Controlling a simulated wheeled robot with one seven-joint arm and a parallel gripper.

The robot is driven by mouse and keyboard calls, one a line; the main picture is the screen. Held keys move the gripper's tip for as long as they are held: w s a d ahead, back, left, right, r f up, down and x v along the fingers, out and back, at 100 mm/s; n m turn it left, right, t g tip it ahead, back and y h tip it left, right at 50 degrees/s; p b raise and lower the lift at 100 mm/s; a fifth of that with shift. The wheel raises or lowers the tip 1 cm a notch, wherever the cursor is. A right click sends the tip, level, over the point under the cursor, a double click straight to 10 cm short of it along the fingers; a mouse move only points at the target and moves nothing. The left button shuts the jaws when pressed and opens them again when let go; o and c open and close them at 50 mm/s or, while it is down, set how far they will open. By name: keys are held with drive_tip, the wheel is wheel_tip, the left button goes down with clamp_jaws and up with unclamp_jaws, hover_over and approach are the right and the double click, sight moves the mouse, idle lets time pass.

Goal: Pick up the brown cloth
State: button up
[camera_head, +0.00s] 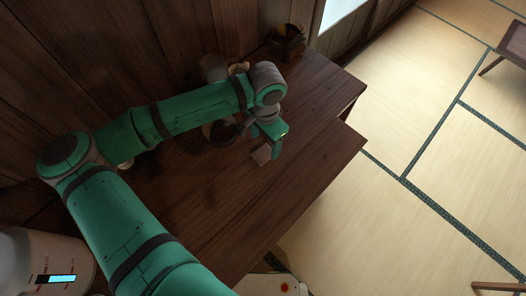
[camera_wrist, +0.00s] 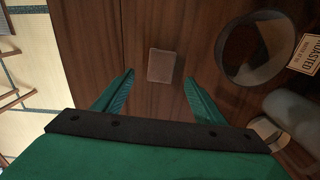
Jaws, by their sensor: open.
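The brown cloth (camera_wrist: 162,65) is a small flat folded rectangle lying on the dark wooden table. In the wrist view it lies just beyond my fingertips, roughly centred between them. In the head view the cloth (camera_head: 262,154) shows beside and below my gripper (camera_head: 268,138), partly close to the green fingers. My gripper (camera_wrist: 159,82) is open and empty, with its two green fingers spread apart above the table. I cannot tell the exact height of the fingers over the cloth.
A dark round bowl (camera_wrist: 256,50) stands right of the cloth in the wrist view, with a labelled package (camera_wrist: 307,54) and a grey cylindrical thing (camera_wrist: 292,118) beyond. A wooden box (camera_head: 287,42) stands at the table's far end. The table's (camera_head: 225,225) front area is clear.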

sight(263, 153)
drive_tip(key=shift+s+f, duration=0.1)
drive_tip(key=shift+f, duration=0.4)
drive_tip(key=f, duration=0.5)
drive_tip(key=shift+a, duration=0.2)
drive_tip(key=c, duration=1.1)
